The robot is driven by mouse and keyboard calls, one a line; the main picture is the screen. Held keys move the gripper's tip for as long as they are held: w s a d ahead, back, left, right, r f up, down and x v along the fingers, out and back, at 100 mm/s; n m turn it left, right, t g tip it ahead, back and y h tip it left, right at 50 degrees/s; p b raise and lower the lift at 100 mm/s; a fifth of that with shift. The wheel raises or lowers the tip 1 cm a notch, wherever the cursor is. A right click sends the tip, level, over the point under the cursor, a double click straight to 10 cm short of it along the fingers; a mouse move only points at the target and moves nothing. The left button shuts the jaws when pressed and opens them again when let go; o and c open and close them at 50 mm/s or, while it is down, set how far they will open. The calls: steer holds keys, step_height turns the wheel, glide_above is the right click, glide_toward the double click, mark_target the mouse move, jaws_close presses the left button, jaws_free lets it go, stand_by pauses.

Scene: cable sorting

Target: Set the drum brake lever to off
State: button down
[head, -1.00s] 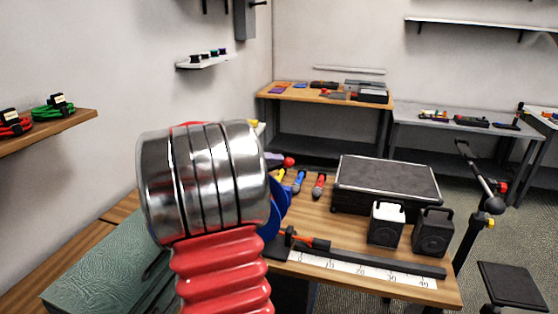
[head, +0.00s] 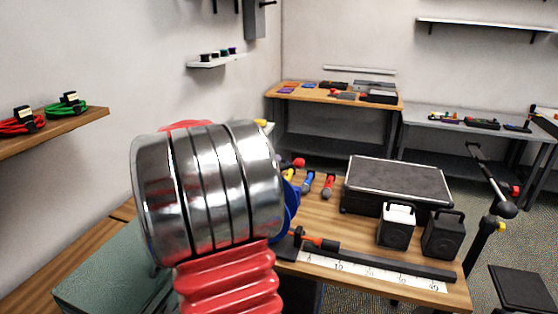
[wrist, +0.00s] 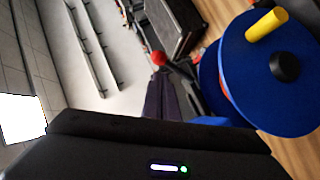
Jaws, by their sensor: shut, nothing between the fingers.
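In the wrist view the cable drum (wrist: 262,75) is a blue disc with a dark hub and a yellow crank handle (wrist: 267,24), at the right. A red ball knob (wrist: 159,58), seemingly the brake lever's end, shows left of the drum. My gripper's dark fingers (wrist: 164,88) are shut and empty, with their tips just below the knob in the picture; whether they touch it I cannot tell. The lever's shaft and setting are not clear. In the head view the drum (head: 292,204) is mostly hidden behind my arm, and the red knob (head: 299,163) shows above it.
A black case (head: 398,182) and two small speaker-like boxes (head: 443,234) stand on the wooden bench right of the drum. A ruler strip (head: 375,270) runs along its front. Coloured-handled tools (head: 328,185) lie behind. A green box (head: 110,272) is at the lower left.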

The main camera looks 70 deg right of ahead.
steer(key=shift+v, duration=2.3)
steer(key=shift+d, duration=0.1)
steer(key=a+f+n+t+y, duration=0.25)
steer(key=a+f, duration=0.25)
steer(key=f, duration=0.3)
steer(key=w+a+f+n+t+y, duration=0.1)
steer(key=a+f+y, duration=0.1)
steer(key=a, duration=0.5)
steer(key=w+a+f+n+t+y, duration=0.1)
steer(key=w+a+f+n+y, duration=0.15)
steer(key=a, duration=0.35)
steer(key=a+r+n+t+y, duration=0.1)
steer(key=a+t, duration=0.3)
steer(key=a, duration=1.2)
steer(key=a+r+n+t+y, duration=0.2)
steer(key=a+n+t+y, duration=0.2)
steer(key=a, duration=1.3)
steer(key=shift+s, duration=0.2)
